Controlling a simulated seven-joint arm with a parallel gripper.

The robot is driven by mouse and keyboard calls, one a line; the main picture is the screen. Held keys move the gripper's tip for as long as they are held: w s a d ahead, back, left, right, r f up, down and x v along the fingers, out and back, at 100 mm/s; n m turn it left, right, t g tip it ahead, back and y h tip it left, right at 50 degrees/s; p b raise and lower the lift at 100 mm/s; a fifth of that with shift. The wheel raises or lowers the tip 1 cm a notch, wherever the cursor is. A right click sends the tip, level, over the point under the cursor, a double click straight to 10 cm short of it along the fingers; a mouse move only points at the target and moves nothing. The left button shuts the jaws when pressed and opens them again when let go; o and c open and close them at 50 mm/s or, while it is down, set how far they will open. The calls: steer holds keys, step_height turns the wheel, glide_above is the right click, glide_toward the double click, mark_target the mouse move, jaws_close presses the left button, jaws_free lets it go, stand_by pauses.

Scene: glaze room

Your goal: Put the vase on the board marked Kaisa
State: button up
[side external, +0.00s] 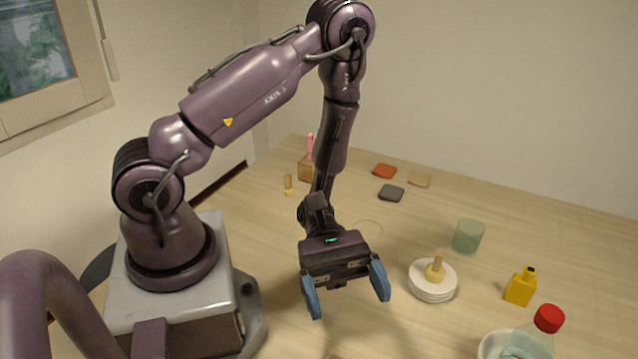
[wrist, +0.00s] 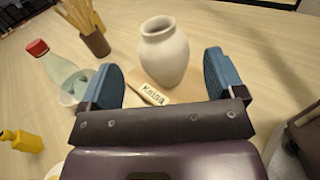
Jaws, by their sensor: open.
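The vase (wrist: 164,50), cream-white with a round body and short neck, stands upright in the wrist view, beyond my gripper and between the lines of its fingers. The board marked Kaisa (wrist: 136,84) is a light wooden piece with a white name label, lying at the vase's near left foot. I cannot tell whether the vase stands on the board or just beside it, as my gripper hides part of that area. My gripper (side external: 349,303) is open and empty, its blue fingers apart above the table. The vase is not visible in the side external view.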

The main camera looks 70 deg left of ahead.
steer(key=s+a+r+m+t+y, duration=0.1)
steer(key=a+r+m+t+y, duration=0.2)
steer(key=a+r+m+y, duration=0.3)
steer(key=s+a+r+m+t+y, duration=0.1)
steer(key=a+r+m+t+y, duration=0.2)
steer(key=a+r+m+y, duration=0.3)
step_height(320, 180, up, 9)
steer(key=m+y, duration=0.5)
steer(key=y, duration=0.1)
steer(key=shift+s, duration=0.25)
